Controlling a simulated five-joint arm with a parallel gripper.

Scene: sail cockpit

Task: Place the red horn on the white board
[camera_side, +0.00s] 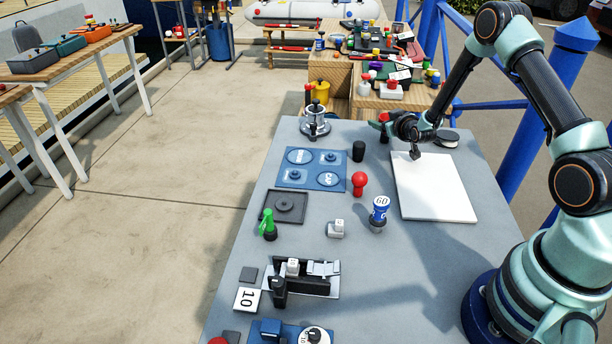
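The white board (435,188) lies flat on the grey table at the right, with nothing on it. A red piece with a rounded top and narrower base (359,183) stands upright on the table, left of the board; it may be the red horn. Another small red-topped dark item (384,118) shows beside my gripper, partly hidden, and I cannot tell what it is. My gripper (410,142) is above the far left corner of the board, apart from the upright red piece. Its fingers are small and dark here, and I cannot tell their opening.
A blue panel (312,169), a silver winch-like piece (315,122), a green piece (267,224) and a black fixture (303,276) are farther left. A dark round item (447,138) is behind the board.

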